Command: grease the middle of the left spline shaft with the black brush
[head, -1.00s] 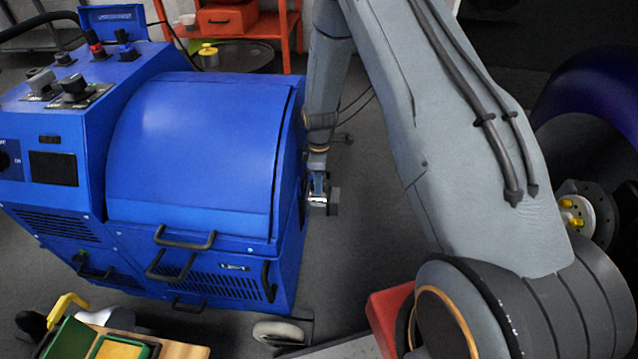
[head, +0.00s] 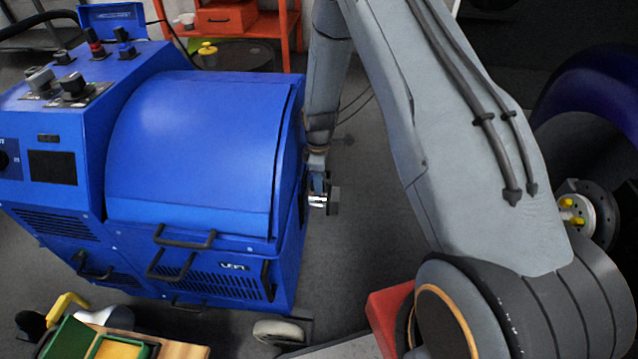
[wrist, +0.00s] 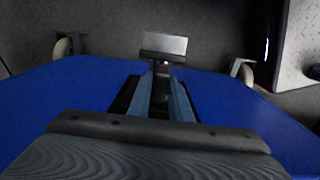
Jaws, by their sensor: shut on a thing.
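My gripper (head: 318,188) is low beside the right side of the big blue machine (head: 190,150). In the wrist view its two narrow blue fingers (wrist: 163,95) are close together, shut on a dark piece with a flat light grey end, which appears to be the black brush (wrist: 164,44). Its handle is mostly hidden between the fingers. No spline shaft can be made out in either view. The machine's blue panel shows on both sides of the fingers in the wrist view.
A castor wheel (head: 283,331) stands under the machine's near corner. A tray with green and yellow parts (head: 120,346) is at the lower left. An orange rack (head: 290,35) is behind. A wheel hub with yellow nuts (head: 572,212) is at the right. The grey floor beside my gripper is clear.

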